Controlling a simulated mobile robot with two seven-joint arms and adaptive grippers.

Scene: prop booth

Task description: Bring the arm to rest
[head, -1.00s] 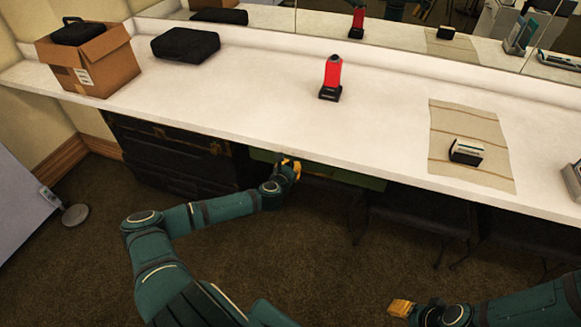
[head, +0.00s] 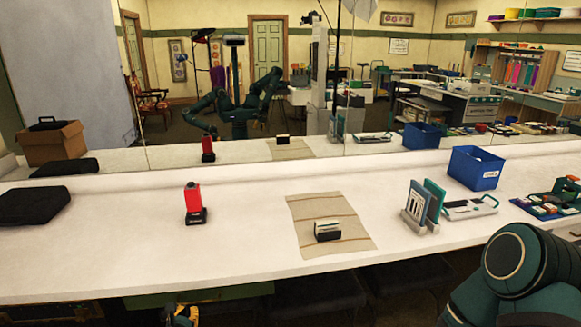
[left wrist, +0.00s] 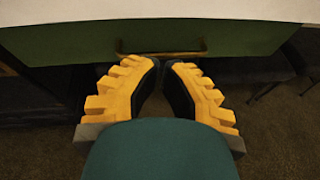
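My left gripper (left wrist: 161,64) has yellow toothed fingers with dark pads. Its tips nearly meet, with only a thin gap, and nothing shows between them. It points at a green drawer front (left wrist: 90,45) with a yellowish handle (left wrist: 160,53); the handle lies just beyond the tips, and I cannot tell whether they touch. In the head view the left gripper (head: 181,316) shows only partly, at the bottom edge below the counter. A teal link of my right arm (head: 510,275) fills the lower right corner; its gripper is out of view.
The white counter (head: 110,235) holds a red device on a black base (head: 193,204), a cloth (head: 345,242) with a small card holder (head: 327,231), a file rack (head: 418,222), a blue bin (head: 474,169) and a black case (head: 34,206). A mirror stands behind. The counter's front-left is clear.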

